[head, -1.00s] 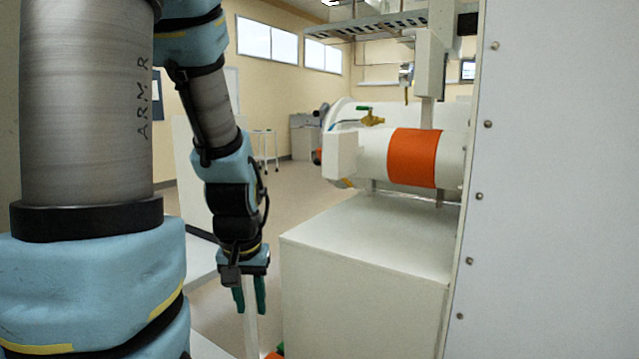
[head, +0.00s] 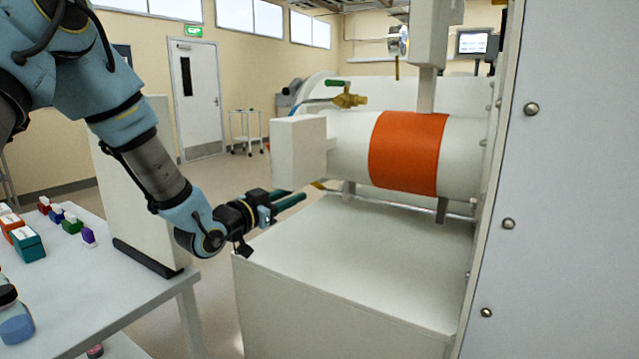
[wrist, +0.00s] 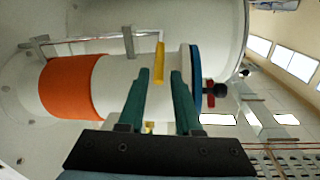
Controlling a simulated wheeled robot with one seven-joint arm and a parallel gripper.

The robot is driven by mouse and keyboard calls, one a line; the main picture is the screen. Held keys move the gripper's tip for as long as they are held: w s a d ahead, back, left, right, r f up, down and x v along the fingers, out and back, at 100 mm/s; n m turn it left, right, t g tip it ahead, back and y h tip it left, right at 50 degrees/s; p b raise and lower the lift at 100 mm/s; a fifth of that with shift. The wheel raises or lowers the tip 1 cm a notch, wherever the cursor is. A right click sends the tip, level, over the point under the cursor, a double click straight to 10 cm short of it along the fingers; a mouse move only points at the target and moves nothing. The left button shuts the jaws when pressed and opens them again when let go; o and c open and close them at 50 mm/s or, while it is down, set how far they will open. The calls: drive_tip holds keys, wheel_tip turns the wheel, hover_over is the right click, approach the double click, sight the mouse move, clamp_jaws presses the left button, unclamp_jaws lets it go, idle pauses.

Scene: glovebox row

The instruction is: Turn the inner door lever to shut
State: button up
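My gripper (head: 298,200) is open, its two green fingers pointing right, just below the white box-shaped end of the antechamber tube (head: 346,145). In the wrist view my gripper (wrist: 159,73) shows a clear gap between its fingertips. A yellow bar (wrist: 160,55) shows in line with that gap, beside the white tube (wrist: 120,80). I cannot tell whether the bar is between the fingers or beyond them, or whether it is the inner door lever. A small yellow piece (head: 318,185) also shows under the tube in the head view.
The tube has an orange band (head: 407,152) and a brass valve (head: 348,100) on top. A white cabinet (head: 350,255) stands below it. A large white panel (head: 570,180) closes off the right. A table (head: 110,270) with small boxes stands at left.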

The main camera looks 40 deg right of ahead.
sight(317, 185)
drive_tip(key=d+p, duration=0.1)
drive_tip(key=d, duration=0.2)
drive_tip(key=w+d+p, duration=0.1)
drive_tip(key=d, duration=0.2)
drive_tip(key=d+p, duration=0.1)
drive_tip(key=d, duration=0.2)
drive_tip(key=shift+w+d, duration=0.2)
drive_tip(key=shift+d, duration=0.2)
drive_tip(key=shift+c, duration=0.2)
clamp_jaws()
idle(0.7)
